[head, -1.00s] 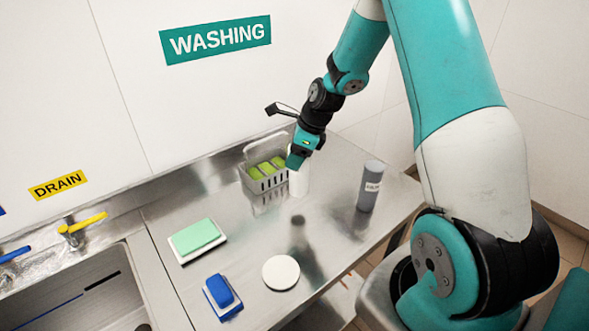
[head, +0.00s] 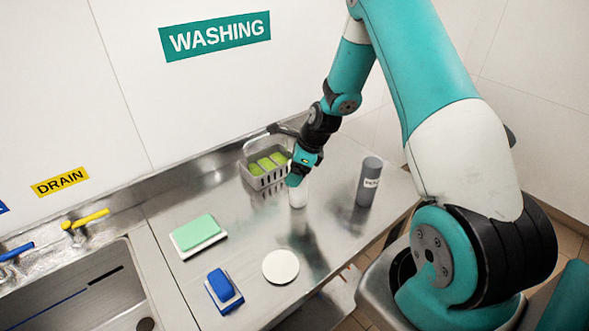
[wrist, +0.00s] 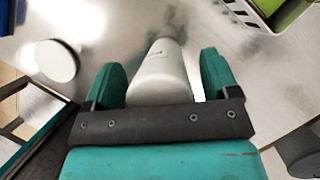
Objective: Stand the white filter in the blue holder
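The white filter (head: 298,196) is a plain white cylinder, upright in the head view under my gripper (head: 293,182). In the wrist view the filter (wrist: 160,75) sits between the two green fingers of my gripper (wrist: 165,80), which appear closed on its upper part. Its base is close above the steel counter; I cannot tell whether it touches. A blue block (head: 221,284) on a pale base lies at the front left of the counter. I cannot tell whether this is the blue holder; no other blue holder shows clearly.
A grey basket (head: 268,180) with several green pieces stands behind the filter. A grey labelled cylinder (head: 368,184) stands to the right. A white disc (head: 281,266) and a green block (head: 198,232) lie on the counter (head: 240,245). The sink (head: 90,290) is at left.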

